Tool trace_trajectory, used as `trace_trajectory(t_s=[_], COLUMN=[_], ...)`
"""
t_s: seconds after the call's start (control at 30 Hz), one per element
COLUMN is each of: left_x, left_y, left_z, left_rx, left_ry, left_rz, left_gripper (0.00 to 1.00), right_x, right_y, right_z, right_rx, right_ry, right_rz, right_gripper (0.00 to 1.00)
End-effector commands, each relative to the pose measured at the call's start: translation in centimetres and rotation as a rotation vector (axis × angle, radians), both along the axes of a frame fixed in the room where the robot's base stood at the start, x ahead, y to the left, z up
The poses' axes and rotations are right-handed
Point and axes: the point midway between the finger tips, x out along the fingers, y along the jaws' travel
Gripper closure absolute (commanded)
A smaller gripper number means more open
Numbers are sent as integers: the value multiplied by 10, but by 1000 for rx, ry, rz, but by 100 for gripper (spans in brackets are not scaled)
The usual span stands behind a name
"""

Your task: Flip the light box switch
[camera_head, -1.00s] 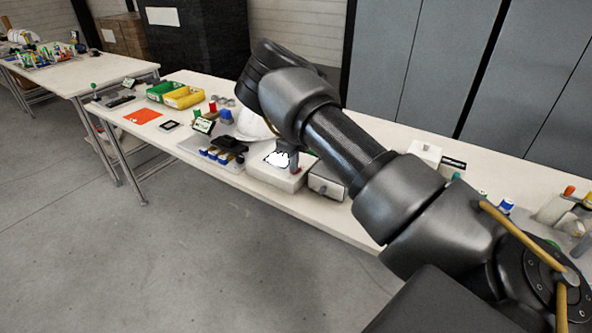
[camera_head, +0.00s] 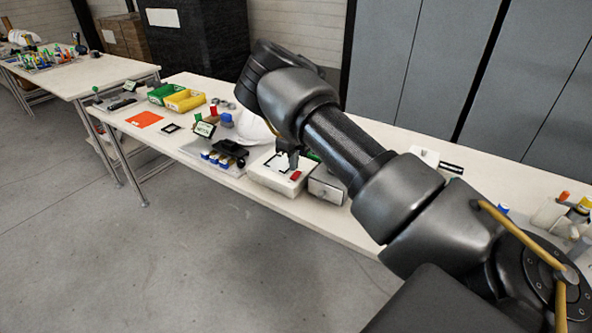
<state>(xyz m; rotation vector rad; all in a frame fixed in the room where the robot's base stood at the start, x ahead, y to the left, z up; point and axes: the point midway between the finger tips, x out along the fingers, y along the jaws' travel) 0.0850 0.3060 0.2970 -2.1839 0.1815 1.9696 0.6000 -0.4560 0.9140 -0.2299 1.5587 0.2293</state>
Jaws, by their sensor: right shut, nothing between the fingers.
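The light box (camera_head: 270,178) is a low white box near the front edge of the long table. Its top has a pale panel (camera_head: 279,163) with a dark outline. A small red spot, perhaps the switch (camera_head: 295,175), shows on top near its right end. My right gripper (camera_head: 292,165) points down just above that end of the box, close to the red spot. It is shut and empty; I cannot tell if it touches the box. My right arm hides the table behind it. My left gripper is not in view.
A grey box (camera_head: 327,186) stands close on the right of the light box. A tray with blue-and-white pieces (camera_head: 217,159) and a white helmet shell (camera_head: 252,127) are on the left and behind.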

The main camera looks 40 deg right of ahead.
Motion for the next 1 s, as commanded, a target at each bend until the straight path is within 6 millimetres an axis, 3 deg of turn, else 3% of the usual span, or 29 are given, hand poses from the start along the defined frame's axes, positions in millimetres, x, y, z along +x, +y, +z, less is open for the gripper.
trace_trajectory(t_s=[0.4,1.0], left_x=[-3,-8], left_y=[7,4], left_z=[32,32], left_rx=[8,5], left_ry=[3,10], left_rz=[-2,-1], left_gripper=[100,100], right_x=[0,0], right_y=[0,0], right_z=[38,40], right_rx=[-1,0], right_ry=[-1,-1], right_rz=[0,0], right_gripper=[100,100])
